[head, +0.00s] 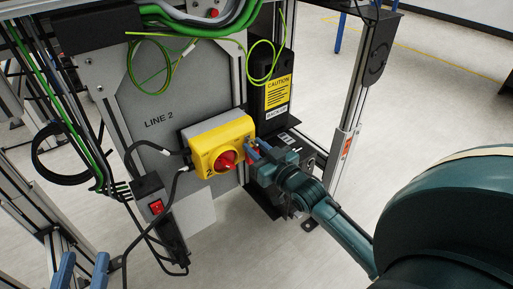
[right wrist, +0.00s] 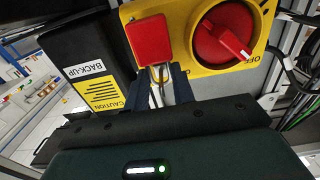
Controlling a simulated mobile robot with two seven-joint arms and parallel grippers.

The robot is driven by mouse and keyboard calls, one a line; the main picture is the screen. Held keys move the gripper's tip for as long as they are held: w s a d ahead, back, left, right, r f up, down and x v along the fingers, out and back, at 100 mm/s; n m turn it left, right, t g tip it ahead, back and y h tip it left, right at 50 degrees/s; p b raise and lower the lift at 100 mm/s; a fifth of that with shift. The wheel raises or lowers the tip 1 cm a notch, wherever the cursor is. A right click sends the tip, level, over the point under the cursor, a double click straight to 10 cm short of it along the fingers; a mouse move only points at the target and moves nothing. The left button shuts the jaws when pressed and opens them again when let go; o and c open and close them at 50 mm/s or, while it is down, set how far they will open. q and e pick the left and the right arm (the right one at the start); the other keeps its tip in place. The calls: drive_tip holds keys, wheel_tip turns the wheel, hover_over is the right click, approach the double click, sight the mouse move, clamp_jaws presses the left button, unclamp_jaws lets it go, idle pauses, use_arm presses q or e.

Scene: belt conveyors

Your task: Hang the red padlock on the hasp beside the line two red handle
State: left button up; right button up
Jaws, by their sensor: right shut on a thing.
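The yellow switch box (head: 203,136) with its red handle (head: 225,160) is on the grey LINE 2 panel. In the right wrist view, which looks upside down, the red handle (right wrist: 224,36) sits on the same yellow box (right wrist: 262,62). The red padlock (right wrist: 150,38) is beside the handle, in front of the box's edge. My right gripper (right wrist: 160,88) is shut on the padlock at its metal shackle. In the head view my right gripper (head: 256,147) mostly covers the padlock. I cannot tell whether the shackle passes through the hasp. My left gripper (head: 81,272) is open and empty at lower left.
A black BACKUP unit (head: 272,116) with a yellow caution label stands right of the panel. A metal post (head: 350,120) stands to the right, with open floor beyond.

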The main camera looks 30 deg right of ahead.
drive_tip(key=o, duration=0.8)
use_arm(q)
drive_tip(key=shift+w+r, duration=0.1)
drive_tip(key=shift+r, duration=0.05)
use_arm(e)
drive_tip(key=shift+o, duration=1.4)
use_arm(q)
drive_tip(key=shift+r, duration=0.1)
use_arm(e)
drive_tip(key=shift+s, duration=0.1)
drive_tip(key=shift+s, duration=0.35)
use_arm(q)
drive_tip(key=p, duration=0.2)
drive_tip(key=a+y+p, duration=0.1)
drive_tip(key=p, duration=0.1)
drive_tip(key=shift+f+m, duration=0.2)
drive_tip(key=shift+m, duration=0.2)
use_arm(e)
drive_tip(key=s+d, duration=0.1)
drive_tip(key=s, duration=1.1)
drive_tip(key=shift+s, duration=0.15)
